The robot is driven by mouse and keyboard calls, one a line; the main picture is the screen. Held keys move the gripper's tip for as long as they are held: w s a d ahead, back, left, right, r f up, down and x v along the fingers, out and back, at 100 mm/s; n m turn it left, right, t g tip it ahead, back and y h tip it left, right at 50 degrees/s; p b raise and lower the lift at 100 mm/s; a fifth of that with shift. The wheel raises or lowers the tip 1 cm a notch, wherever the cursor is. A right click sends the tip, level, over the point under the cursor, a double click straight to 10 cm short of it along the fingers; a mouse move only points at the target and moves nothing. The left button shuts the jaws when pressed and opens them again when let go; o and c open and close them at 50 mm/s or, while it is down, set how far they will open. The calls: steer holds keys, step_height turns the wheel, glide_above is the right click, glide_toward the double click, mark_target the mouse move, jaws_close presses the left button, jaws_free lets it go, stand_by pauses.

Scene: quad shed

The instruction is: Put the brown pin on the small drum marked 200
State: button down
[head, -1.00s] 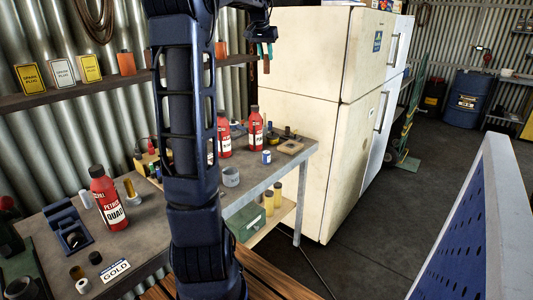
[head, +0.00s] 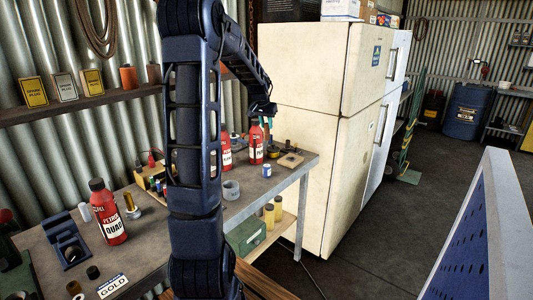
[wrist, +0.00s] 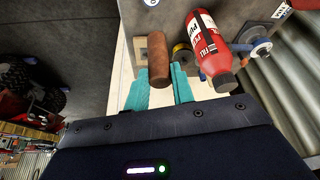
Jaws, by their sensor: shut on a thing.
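My gripper (wrist: 167,90) has its teal fingers shut on the brown pin (wrist: 157,58), a plain round rod seen above and between the fingers in the wrist view. In the head view my gripper (head: 264,124) is over the far end of the workbench, beside a red bottle (head: 256,146); the pin is hard to make out there. I cannot read a 200 on any small drum. A small blue and white can (head: 267,171) stands near the bench's front edge, its marking too small to read. A short yellow and dark round thing (wrist: 182,53) sits behind the pin.
Red bottles stand close to my gripper, one large in the wrist view (wrist: 207,42). A tan wooden block (head: 291,160) lies at the bench's far end. A grey ring (head: 231,190) is nearer. A cream fridge (head: 313,150) stands just beyond the bench.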

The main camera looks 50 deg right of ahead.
step_height(320, 180, down, 13)
steer(key=shift+f, duration=0.15)
stand_by(0.4)
steer(key=shift+f, duration=0.1)
steer(key=c, duration=1.2)
jaws_free()
steer(key=v, duration=1.2)
